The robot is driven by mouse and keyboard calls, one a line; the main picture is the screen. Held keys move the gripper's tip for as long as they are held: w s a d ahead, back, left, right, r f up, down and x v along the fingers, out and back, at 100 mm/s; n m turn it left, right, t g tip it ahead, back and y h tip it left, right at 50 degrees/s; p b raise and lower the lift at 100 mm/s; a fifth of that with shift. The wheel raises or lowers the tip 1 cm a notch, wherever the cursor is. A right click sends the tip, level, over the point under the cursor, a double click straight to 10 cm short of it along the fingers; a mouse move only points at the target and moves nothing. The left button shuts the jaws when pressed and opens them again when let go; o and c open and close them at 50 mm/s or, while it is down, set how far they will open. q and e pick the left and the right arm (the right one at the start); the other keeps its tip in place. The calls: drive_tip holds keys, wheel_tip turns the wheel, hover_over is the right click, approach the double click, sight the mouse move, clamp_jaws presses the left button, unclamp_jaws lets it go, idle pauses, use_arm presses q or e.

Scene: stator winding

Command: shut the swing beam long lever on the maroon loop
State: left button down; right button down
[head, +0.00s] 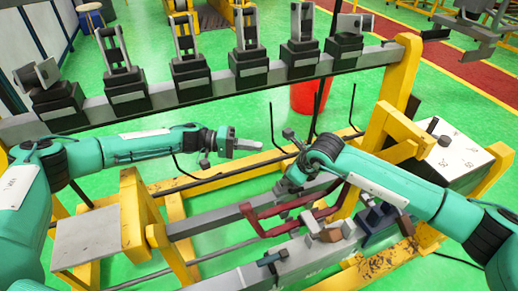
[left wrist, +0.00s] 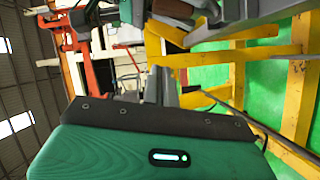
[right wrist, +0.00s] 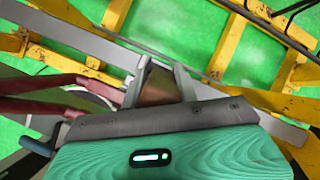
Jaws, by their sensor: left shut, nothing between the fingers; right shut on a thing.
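The maroon loop (head: 290,215) lies over the grey bars of the yellow frame, below my right arm. It also shows at the left of the right wrist view (right wrist: 45,85). My right gripper (right wrist: 155,80) is shut on a brown piece (right wrist: 150,88) beside the loop. I cannot tell whether this piece is the long lever's grip. Another brown part (head: 330,235) shows near the loop's right end in the head view. A small dark lever (head: 271,262) stands on the front bar. My left gripper (head: 248,145) is shut and empty, above and behind the loop.
A long grey rail (head: 140,102) with several black blocks and clamps crosses the back. A red bin (head: 308,97) stands behind the frame. Thin dark rods rise near my right arm. Yellow posts (head: 385,130) stand at the right. A white-topped box (head: 455,155) is there too.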

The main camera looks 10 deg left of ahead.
use_arm(q)
drive_tip(key=s+d+f, duration=0.2)
drive_tip(key=d, duration=0.7)
drive_tip(key=shift+s, duration=0.15)
